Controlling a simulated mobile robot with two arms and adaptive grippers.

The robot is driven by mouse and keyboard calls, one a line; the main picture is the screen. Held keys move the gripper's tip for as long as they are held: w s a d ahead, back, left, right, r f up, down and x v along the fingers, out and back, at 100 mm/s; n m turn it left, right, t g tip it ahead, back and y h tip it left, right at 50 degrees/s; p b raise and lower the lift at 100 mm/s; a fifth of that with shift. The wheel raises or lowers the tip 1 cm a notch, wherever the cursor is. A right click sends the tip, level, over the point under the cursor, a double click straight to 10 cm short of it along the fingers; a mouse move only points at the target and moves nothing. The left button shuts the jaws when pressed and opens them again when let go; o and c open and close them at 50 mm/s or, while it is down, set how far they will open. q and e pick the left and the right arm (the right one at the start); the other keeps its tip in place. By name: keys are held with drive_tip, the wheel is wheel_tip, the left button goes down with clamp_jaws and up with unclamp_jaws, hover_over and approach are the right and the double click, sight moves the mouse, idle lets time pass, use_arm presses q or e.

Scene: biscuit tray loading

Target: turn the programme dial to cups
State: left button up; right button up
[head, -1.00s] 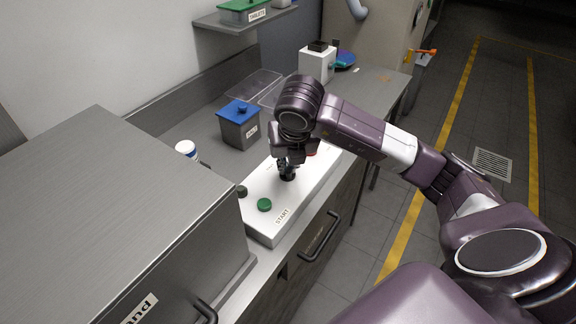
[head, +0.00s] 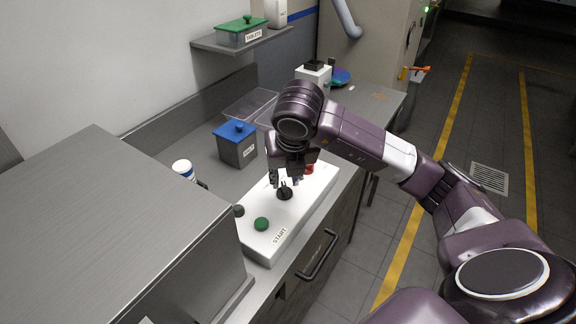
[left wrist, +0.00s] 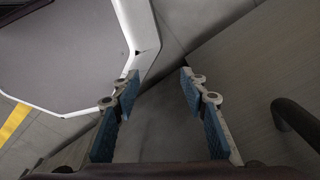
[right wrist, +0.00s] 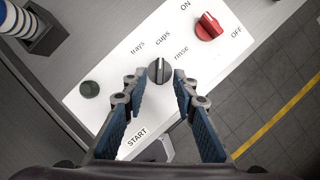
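The programme dial (right wrist: 160,71) is a dark round knob with a raised grip on the white panel (right wrist: 95,70). In the right wrist view its pale line points towards the "cups" label, between "trays" and "rinse". The dial (head: 285,193) also shows in the head view, below my right gripper (head: 285,180). My right gripper (right wrist: 160,80) is open and empty, with its fingers apart on either side of the dial and a little above it. My left gripper (left wrist: 160,74) is open and empty, away from the panel and outside the head view.
The panel also has a red ON/OFF knob (right wrist: 208,27), a green START button (head: 261,224) and a small dark knob (right wrist: 89,89). A large steel box (head: 110,220) is at the left.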

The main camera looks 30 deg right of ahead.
drive_tip(key=v, duration=0.8)
drive_tip(key=shift+s+r, duration=0.2)
drive_tip(key=shift+r, duration=0.05)
